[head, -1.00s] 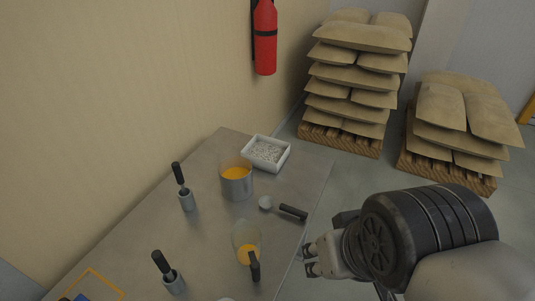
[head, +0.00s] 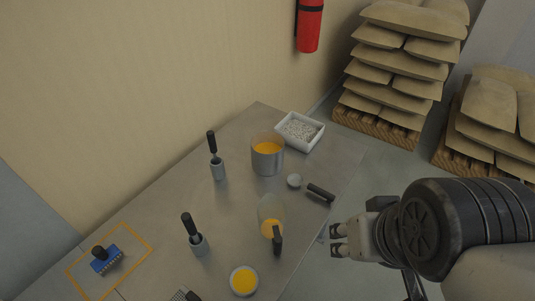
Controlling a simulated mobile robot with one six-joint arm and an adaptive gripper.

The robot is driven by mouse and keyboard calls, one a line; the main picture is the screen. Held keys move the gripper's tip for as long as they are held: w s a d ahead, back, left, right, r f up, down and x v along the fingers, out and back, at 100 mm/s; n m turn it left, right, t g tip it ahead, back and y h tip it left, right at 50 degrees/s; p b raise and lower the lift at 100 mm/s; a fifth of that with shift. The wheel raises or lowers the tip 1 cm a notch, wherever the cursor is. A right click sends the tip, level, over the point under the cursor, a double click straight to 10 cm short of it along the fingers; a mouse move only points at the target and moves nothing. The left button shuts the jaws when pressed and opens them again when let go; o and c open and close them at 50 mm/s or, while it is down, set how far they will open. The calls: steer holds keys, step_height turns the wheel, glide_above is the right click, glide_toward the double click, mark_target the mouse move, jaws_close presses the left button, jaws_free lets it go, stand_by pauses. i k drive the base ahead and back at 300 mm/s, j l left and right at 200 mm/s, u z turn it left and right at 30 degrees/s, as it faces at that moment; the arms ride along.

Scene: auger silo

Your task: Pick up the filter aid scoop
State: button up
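A small scoop with a pale round bowl and a black handle (head: 320,192) lies on the grey table (head: 335,165), near its right edge. It looks like the filter aid scoop, though no label shows. Its handle points right, toward the table edge. My gripper (head: 336,241) is at the right, below the scoop in the picture and apart from it. Its two fingers are spread with a gap between them and nothing in it.
A white tray of pale pieces (head: 300,131) and a metal beaker of orange liquid (head: 267,160) stand behind the scoop. A clear jug (head: 270,215) with a black handle stands nearer. Two black-handled tools (head: 218,168) (head: 197,244) stand in holders. A blue brush (head: 105,258) lies in an orange outline.

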mark_target(294, 179)
steer(key=i+l, duration=0.45)
steer(key=l+u, duration=0.1)
steer(key=u, duration=0.35)
steer(key=i+l+u, duration=0.1)
steer(key=u, duration=0.3)
steer(key=l+u, duration=0.15)
steer(key=u, duration=0.3)
steer(key=l+u, duration=0.15)
steer(key=u, duration=0.25)
